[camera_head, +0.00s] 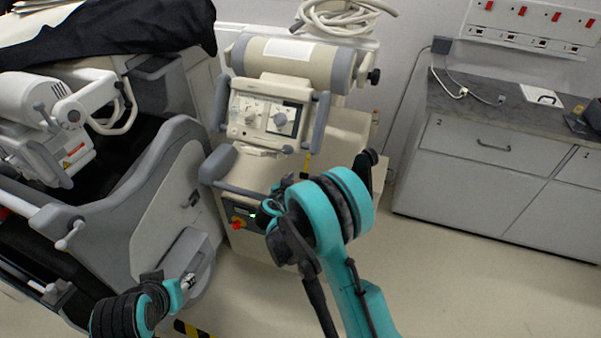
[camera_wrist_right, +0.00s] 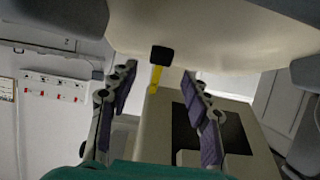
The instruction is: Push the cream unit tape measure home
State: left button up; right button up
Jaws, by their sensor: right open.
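The cream unit (camera_head: 285,140) is a wheeled machine with a control panel and grey handles, standing mid-picture in the head view. Its tape measure shows as a short yellow strip (camera_head: 308,160) below the panel. In the right wrist view the yellow strip (camera_wrist_right: 156,77) with a black end piece (camera_wrist_right: 161,54) sticks out beneath the cream overhang. My right gripper (camera_head: 284,190) is in front of the unit, partly hidden by its own wrist. Its fingers (camera_wrist_right: 160,100) are apart and empty, with the tape between them in the picture. My left gripper (camera_head: 188,279) is low at the left; its jaws are unclear.
A grey-and-cream covered cart (camera_head: 170,190) with black cloth (camera_head: 120,30) fills the left side. A grey cabinet with a dark worktop (camera_head: 500,110) stands at the right. The floor (camera_head: 460,270) between unit and cabinet is clear.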

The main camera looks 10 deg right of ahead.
aim_at(304, 174)
jog(key=b+x, duration=0.1)
jog(key=x, duration=0.3)
jog(key=shift+w+d+f, duration=0.1)
jog(key=shift+w+f, duration=0.1)
jog(key=shift+f, duration=0.05)
jog(key=shift+w+d+f+b, duration=0.15)
jog(key=shift+w+d+b, duration=0.2)
jog(key=shift+w, duration=0.15)
